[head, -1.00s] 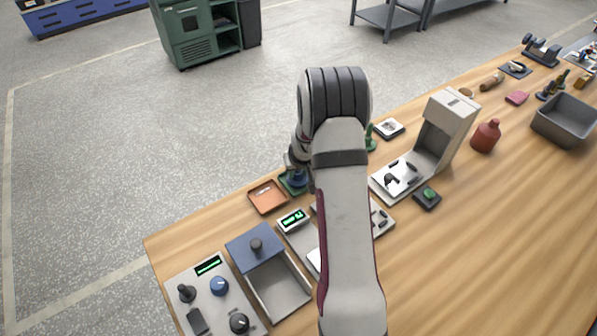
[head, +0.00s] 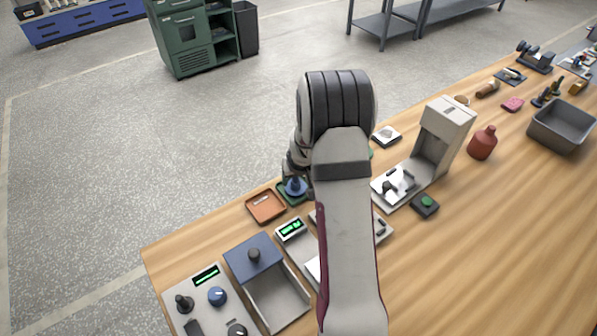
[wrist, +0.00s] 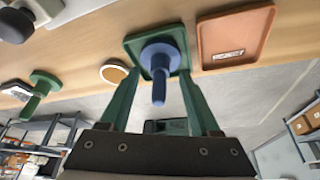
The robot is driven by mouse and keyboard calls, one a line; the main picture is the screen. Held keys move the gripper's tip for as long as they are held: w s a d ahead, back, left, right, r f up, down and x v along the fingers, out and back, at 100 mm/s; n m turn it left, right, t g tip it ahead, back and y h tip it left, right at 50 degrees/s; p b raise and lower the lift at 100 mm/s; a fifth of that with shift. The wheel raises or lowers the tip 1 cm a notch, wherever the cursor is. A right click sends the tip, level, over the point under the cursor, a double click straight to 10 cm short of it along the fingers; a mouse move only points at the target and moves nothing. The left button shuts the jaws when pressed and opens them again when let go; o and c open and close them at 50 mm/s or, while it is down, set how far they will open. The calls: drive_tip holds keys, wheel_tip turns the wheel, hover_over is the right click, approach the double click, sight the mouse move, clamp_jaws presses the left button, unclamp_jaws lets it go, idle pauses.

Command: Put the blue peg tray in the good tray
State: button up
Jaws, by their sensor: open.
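A blue peg with a round flange (wrist: 160,58) sits over a square green tray (wrist: 133,42), its stem pointing toward the wrist camera. In the head view the blue peg (head: 295,187) and green tray (head: 283,190) show just left of my arm. My gripper (wrist: 159,75) is open, with one green finger on each side of the peg stem and visible gaps between. An orange-brown tray with a white label (wrist: 233,35) lies beside the green tray, and also in the head view (head: 262,207). The label is unreadable, so I cannot tell which tray is the good one.
A green peg (wrist: 40,88) and a round tan disc (wrist: 113,72) lie along the table edge. A digital readout box (head: 291,230), a blue-lidded box (head: 254,252) and a control panel (head: 205,300) are in front. A grey press-like stand (head: 440,135) stands right of my arm.

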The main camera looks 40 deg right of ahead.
drive_tip(key=v, duration=0.8)
drive_tip(key=s+a+r+y, duration=0.1)
drive_tip(key=s+a+r, duration=0.2)
drive_tip(key=a, duration=0.2)
drive_tip(key=s+a+r+y, duration=0.1)
drive_tip(key=s+a+r, duration=0.2)
drive_tip(key=a+r, duration=0.15)
drive_tip(key=s+a+r+g, duration=0.1)
drive_tip(key=s+a+g, duration=0.1)
drive_tip(key=s+a, duration=0.5)
drive_tip(key=s+a+r+m+g+y, duration=0.1)
drive_tip(key=s+a+g, duration=0.1)
drive_tip(key=s+a, duration=0.6)
drive_tip(key=s, duration=0.6)
drive_tip(key=shift+s+a+r+y, duration=0.15)
drive_tip(key=shift+a+r+y, duration=0.05)
drive_tip(key=shift+a+y, duration=0.15)
